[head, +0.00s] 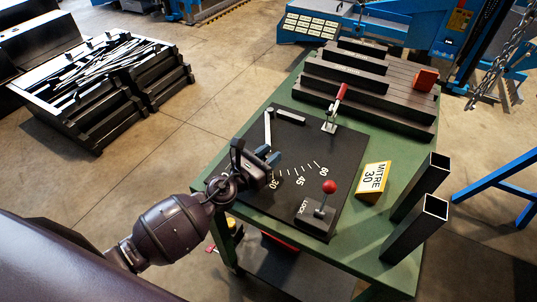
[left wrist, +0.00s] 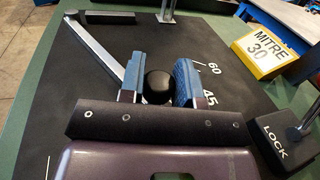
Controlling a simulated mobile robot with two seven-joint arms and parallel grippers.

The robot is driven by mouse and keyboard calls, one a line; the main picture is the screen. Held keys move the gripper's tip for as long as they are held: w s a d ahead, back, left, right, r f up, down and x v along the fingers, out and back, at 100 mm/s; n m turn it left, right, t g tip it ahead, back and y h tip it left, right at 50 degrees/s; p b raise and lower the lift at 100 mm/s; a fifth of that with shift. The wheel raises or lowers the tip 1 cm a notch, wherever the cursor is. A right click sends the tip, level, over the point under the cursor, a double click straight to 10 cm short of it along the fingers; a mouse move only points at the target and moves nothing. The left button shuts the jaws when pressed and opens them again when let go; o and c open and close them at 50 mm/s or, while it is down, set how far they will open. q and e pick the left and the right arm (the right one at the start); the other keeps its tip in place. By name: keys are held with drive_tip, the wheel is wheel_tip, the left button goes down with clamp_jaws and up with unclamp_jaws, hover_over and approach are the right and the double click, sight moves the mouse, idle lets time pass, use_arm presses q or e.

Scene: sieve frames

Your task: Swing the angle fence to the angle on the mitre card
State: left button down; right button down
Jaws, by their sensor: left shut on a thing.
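The angle fence is a pale metal bar (head: 268,131) on a black plate (head: 335,150); it also shows in the left wrist view (left wrist: 93,48). My left gripper (head: 268,157) is shut on the fence's round black knob (left wrist: 158,87), with blue finger pads on either side. The plate's scale reads 30, 45 and 60 (head: 300,181). My gripper is beside the 30 end and hides where the fence's tip points. The yellow mitre card (head: 373,180) reads MITRE 30. A lock lever with a red ball (head: 330,186) stands upright on a block marked LOCK. My right gripper is out of view.
A red-handled clamp (head: 336,106) stands at the plate's far side, near a short dark bar (head: 291,119). Dark stepped bars (head: 365,85) and a red block (head: 426,79) lie at the table's back. Two square tubes (head: 413,222) rise at the right. The green table (head: 258,217) has bare edges.

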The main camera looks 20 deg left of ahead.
use_arm(q)
drive_tip(key=c, duration=0.8)
unclamp_jaws()
drive_tip(key=shift+s, duration=0.1)
drive_tip(key=b+v, duration=0.1)
drive_tip(key=v, duration=0.3)
drive_tip(key=b+v, duration=0.1)
drive_tip(key=v, duration=0.4)
drive_tip(key=shift+s+a+f, duration=0.1)
drive_tip(key=shift+s+f, duration=0.1)
drive_tip(key=shift+f, duration=0.05)
drive_tip(key=shift+s+a+r+b, duration=0.2)
drive_tip(key=shift+s+b, duration=0.1)
drive_tip(key=shift+s, duration=0.2)
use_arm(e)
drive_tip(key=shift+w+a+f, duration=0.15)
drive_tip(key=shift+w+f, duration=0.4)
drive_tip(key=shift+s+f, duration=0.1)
